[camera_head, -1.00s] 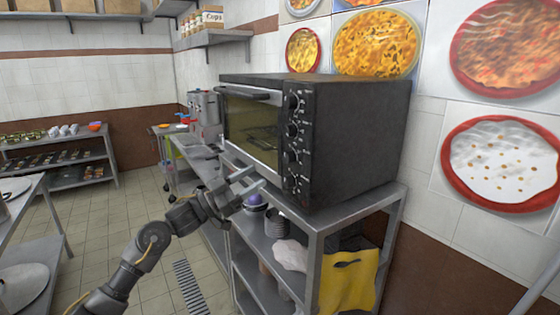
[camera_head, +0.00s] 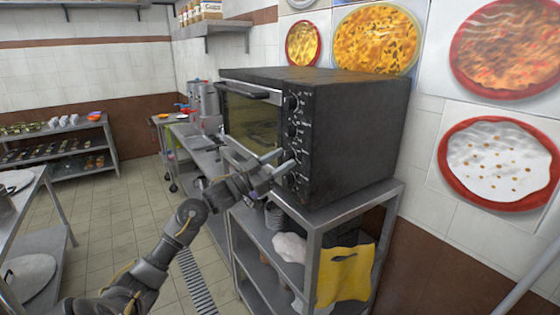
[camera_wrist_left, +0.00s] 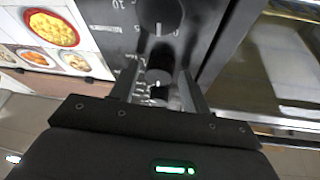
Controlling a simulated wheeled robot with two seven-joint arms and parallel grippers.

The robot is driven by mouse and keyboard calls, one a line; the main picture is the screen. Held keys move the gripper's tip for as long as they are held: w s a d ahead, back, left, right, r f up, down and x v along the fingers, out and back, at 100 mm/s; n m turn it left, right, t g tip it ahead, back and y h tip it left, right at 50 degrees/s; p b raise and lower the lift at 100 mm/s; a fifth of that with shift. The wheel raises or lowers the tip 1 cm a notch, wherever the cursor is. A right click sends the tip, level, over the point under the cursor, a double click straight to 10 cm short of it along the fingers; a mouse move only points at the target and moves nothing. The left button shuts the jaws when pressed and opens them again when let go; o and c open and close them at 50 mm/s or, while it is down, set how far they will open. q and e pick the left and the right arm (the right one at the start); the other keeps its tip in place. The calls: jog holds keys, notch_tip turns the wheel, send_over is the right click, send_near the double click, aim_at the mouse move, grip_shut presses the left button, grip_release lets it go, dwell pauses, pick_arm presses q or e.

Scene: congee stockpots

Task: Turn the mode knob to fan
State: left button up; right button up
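The black oven (camera_head: 350,135) stands on a metal rack, with a column of round dark knobs on its front panel. The upper knobs (camera_head: 292,103) show clear of my gripper; the lower ones are partly hidden behind it. My left gripper (camera_head: 283,160) is at the panel, at the lower knobs. In the left wrist view its two fingers are apart, with a dark knob (camera_wrist_left: 159,71) between the tips; I cannot tell whether they touch it. A larger-looking knob (camera_wrist_left: 160,14) with a white mark is above. The labels are too small to tell which is the mode knob. My right gripper is not in view.
The oven's glass door (camera_head: 252,122) is shut, with its handle (camera_head: 250,91) along the top. The metal rack (camera_head: 330,222) below holds a yellow item (camera_head: 343,272) and a white cloth-like item (camera_head: 290,246). The floor to the left is open.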

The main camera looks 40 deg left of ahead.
pick_arm(q)
jog(key=c, duration=0.8)
jog(key=shift+o, duration=0.2)
